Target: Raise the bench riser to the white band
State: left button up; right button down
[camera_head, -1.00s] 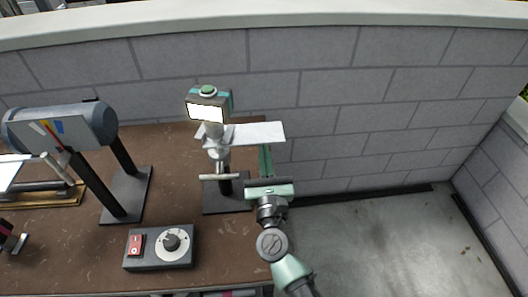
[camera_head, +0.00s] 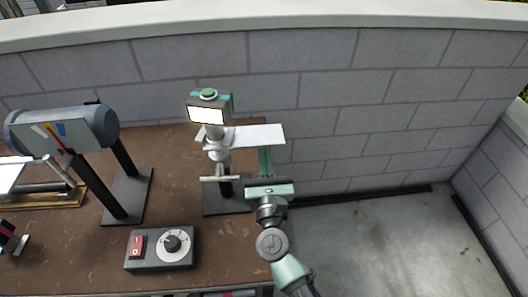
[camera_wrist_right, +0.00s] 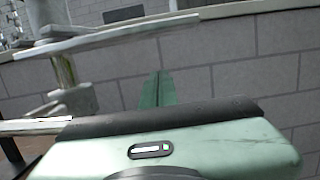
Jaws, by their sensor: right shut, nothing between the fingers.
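The bench riser stands near the right end of the brown bench, with a black base (camera_head: 225,205), a pale upright post (camera_head: 216,150), a crossbar handle (camera_head: 214,179) and a flat white plate (camera_head: 260,134). A grey box with a white face (camera_head: 206,115) and green top shows at its head. The plate also shows in the wrist view (camera_wrist_right: 115,36), with the crossbar end (camera_wrist_right: 35,126). I cannot make out a white band. My right gripper (camera_head: 265,158) is shut and empty, right of the post, apart from the crossbar. My left gripper is not in view.
A control box (camera_head: 160,248) with a red switch and dial sits at the bench front. A grey cylinder on black stands (camera_head: 62,128) is to the left. A grey block wall (camera_head: 330,90) runs behind. The floor (camera_head: 380,240) right of the bench is clear.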

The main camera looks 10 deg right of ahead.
aim_at(264, 141)
jog(key=shift+r+p, duration=1.65)
jog(key=shift+r, duration=0.45)
